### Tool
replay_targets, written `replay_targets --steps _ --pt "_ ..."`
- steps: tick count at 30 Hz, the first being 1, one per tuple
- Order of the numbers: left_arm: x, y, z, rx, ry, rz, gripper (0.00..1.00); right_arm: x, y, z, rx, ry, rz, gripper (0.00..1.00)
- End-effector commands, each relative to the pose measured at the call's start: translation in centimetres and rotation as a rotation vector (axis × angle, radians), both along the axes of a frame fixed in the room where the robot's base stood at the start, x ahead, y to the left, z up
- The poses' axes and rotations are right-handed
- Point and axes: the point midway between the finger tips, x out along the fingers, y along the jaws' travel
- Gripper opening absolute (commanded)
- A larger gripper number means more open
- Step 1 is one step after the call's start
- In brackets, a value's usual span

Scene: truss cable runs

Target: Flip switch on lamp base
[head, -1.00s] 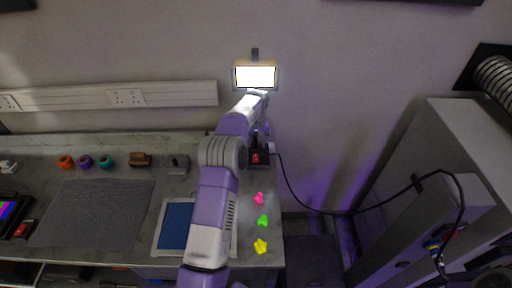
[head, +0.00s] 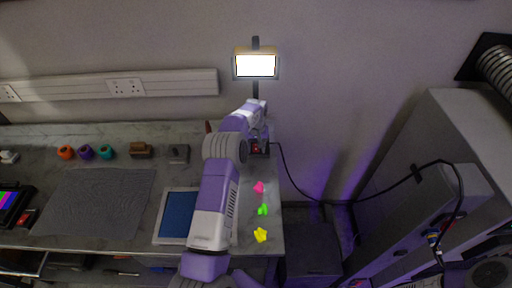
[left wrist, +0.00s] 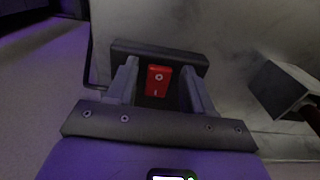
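The lamp's lit rectangular head (head: 256,66) stands on a dark pole at the wall end of the worktop, glowing white. Its dark base (left wrist: 160,52) carries a red rocker switch (left wrist: 158,80) marked with a circle and a bar. The switch also shows small in the head view (head: 256,148). My left gripper (left wrist: 161,75) is open, with its two fingers apart on either side of the switch. I cannot tell whether the fingers touch the base. In the head view my left arm reaches over the worktop to the base and hides part of it. My right gripper is not in view.
A black cable (head: 289,180) runs from the base to the grey cabinet on the right. Pink, green and yellow pieces (head: 261,235) lie near the worktop's right edge. A blue-screened tablet (head: 178,214) and grey mat (head: 95,203) lie left of my arm.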

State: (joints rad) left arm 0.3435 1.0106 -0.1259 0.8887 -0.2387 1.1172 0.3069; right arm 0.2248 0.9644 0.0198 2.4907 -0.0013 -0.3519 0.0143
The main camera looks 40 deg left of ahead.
Motion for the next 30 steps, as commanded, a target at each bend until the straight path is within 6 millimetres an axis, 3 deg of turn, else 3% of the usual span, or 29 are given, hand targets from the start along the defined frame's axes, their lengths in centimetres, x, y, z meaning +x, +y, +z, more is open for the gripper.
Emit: replay_targets --steps 1,9,10,30 --pt "0.0 0.0 0.02 0.0 0.0 0.0 0.43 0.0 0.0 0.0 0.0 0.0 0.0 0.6" --pt "0.01 0.01 0.05 0.001 -0.001 0.0 0.02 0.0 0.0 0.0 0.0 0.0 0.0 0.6" --pt "0.01 0.01 0.05 0.001 -0.001 0.0 0.0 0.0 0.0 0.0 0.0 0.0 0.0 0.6" --pt "0.6 0.47 0.14 -0.062 0.091 0.003 0.0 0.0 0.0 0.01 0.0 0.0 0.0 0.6"
